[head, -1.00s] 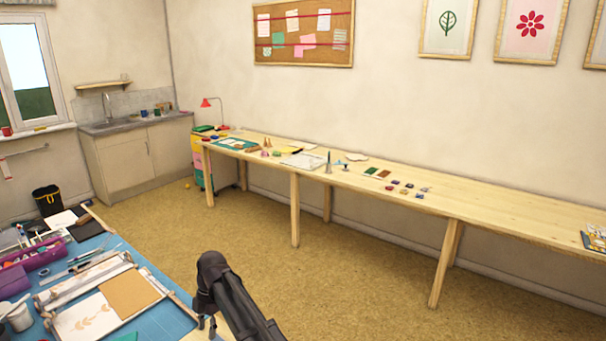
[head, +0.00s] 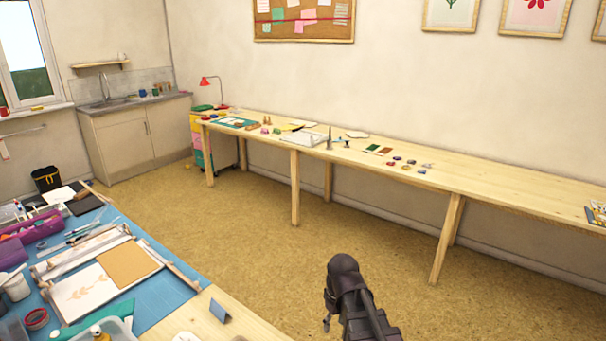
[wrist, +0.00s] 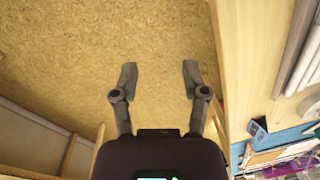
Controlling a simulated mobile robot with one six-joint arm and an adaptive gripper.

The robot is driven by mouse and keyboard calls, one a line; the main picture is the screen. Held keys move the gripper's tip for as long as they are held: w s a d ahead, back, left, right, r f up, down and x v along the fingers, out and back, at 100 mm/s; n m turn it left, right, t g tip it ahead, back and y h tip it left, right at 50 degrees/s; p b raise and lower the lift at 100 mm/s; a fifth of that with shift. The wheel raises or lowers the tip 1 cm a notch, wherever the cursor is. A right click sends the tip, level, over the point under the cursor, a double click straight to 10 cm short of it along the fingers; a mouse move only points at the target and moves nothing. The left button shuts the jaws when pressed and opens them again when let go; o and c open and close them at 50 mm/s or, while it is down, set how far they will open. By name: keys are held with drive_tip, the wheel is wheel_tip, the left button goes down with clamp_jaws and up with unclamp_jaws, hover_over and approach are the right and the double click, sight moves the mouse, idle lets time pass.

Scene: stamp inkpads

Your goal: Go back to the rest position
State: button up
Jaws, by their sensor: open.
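My gripper (wrist: 156,78) is open in the wrist view, its two fingers apart with only the tan floor showing between and beyond them. It holds nothing.
The near table carries a blue mat (head: 172,305), a printing frame with paper, a purple box (head: 45,228) and a small blue item (head: 219,311). A long wooden bench (head: 500,184) with small inkpads and stamps stands along the wall. Open floor (head: 240,240) lies between.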

drive_tip(key=s+d+f+m+b, duration=0.2)
drive_tip(key=s+d+m, duration=0.3)
drive_tip(key=d+m, duration=0.3)
wheel_tip(320, 180, up, 12)
drive_tip(key=n+p, duration=0.1)
drive_tip(key=p, duration=1.1)
drive_tip(key=shift+w+d+t+h, duration=0.2)
drive_tip(key=shift+w+t+h, duration=0.1)
drive_tip(key=shift+h, duration=0.1)
